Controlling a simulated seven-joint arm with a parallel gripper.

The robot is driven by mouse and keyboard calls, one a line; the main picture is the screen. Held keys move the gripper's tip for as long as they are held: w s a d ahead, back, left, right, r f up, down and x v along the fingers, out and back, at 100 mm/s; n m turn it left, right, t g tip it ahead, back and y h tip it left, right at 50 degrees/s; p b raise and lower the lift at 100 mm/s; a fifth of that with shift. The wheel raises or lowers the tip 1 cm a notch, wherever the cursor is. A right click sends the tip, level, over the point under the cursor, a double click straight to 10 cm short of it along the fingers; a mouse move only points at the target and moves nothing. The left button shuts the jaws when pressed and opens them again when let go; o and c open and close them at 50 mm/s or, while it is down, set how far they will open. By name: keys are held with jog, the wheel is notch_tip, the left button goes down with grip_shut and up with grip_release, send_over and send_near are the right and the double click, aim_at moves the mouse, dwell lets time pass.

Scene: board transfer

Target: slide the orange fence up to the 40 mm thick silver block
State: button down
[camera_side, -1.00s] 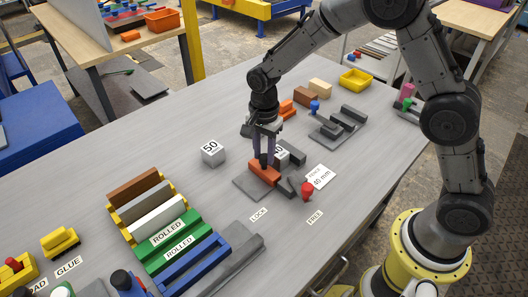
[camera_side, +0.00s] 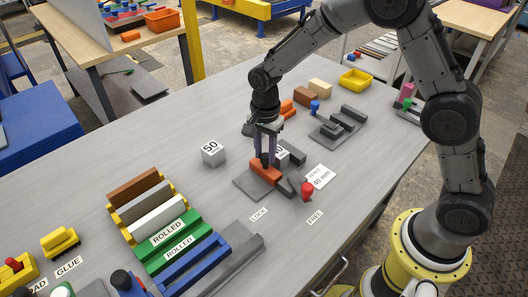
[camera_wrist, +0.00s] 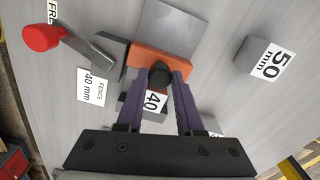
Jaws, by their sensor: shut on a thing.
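The orange fence (camera_side: 266,172) sits on a grey base plate; in the wrist view it is an orange bar (camera_wrist: 165,62). My gripper (camera_side: 265,161) is shut on the dark knob (camera_wrist: 160,76) of the fence. The silver block (camera_side: 283,155), marked 40, stands just behind the fence, partly hidden by my fingers. In the wrist view the block (camera_wrist: 152,101) shows between the fingers, close to the fence; the knob hides whether they touch. The red-ended lever (camera_side: 307,190) points toward the FREE label (camera_side: 315,218).
A silver block marked 50 (camera_side: 213,154) stands to the left, apart. A card reading "FENCE 40 mm" (camera_side: 319,177) lies right of the plate. The LOCK label (camera_side: 258,214) lies in front. A rack of coloured boards (camera_side: 160,215) stands at the lower left.

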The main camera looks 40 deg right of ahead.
jog(key=d, duration=0.3)
jog(key=shift+d+r, duration=0.1)
jog(key=shift+d, duration=0.05)
jog(key=c, duration=0.5)
grip_release()
jog(key=shift+c, duration=0.2)
notch_tip(320, 180, up, 14)
